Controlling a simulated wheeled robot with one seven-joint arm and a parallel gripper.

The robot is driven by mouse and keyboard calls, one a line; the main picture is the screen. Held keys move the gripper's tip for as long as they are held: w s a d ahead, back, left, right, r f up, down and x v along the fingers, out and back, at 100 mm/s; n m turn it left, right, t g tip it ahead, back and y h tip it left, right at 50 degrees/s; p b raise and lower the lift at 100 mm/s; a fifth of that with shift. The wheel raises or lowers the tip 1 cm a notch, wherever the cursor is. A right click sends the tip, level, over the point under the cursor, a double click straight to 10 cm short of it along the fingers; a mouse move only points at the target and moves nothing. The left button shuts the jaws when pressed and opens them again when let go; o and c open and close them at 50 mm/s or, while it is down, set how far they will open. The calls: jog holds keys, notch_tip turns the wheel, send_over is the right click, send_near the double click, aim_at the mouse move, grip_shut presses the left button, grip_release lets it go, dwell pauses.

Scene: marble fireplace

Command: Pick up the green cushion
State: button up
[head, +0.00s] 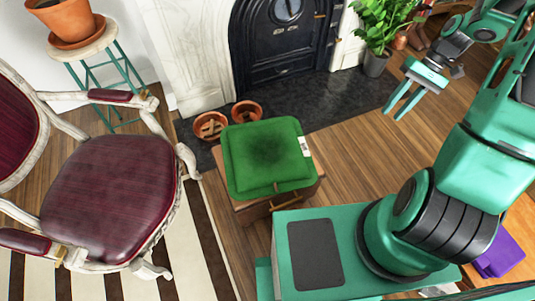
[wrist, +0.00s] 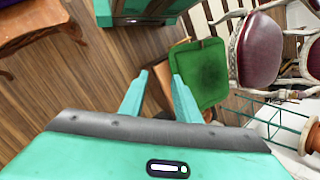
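The green cushion (head: 262,158) lies flat on top of a small wooden cabinet (head: 290,197) in the head view. It has a dark patch in its middle and a white tag at its right edge. My gripper (head: 396,104) is up and to the right of the cushion, well apart from it. Its two fingers are spread with nothing between them. In the wrist view the cushion (wrist: 200,73) shows beyond and to the right of the fingertips (wrist: 160,74), with the right finger covering a bit of its near left edge.
A burgundy armchair (head: 112,195) stands left of the cabinet. Terracotta pots (head: 210,126) sit behind it by the fireplace (head: 290,45). A leafy plant (head: 380,22) stands at the back right. A stool with a pot (head: 85,47) is at the upper left. Wooden floor right of the cabinet is clear.

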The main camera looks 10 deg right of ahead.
jog(key=w+a+f+t+y, duration=0.1)
jog(key=w+a+f+y, duration=0.2)
jog(key=f, duration=1)
jog(key=w+a+f+t+y, duration=0.15)
jog(key=f+y, duration=0.45)
jog(key=f, duration=0.6)
jog(key=a+f+m+t+y, duration=0.1)
jog(key=a+f+t+y, duration=0.2)
jog(key=a+f+t, duration=0.4)
jog(key=shift+g, duration=0.55)
jog(key=x, duration=0.3)
jog(key=f+x, duration=0.1)
jog(key=x, duration=0.6)
jog(key=shift+s+f, duration=0.15)
grip_shut()
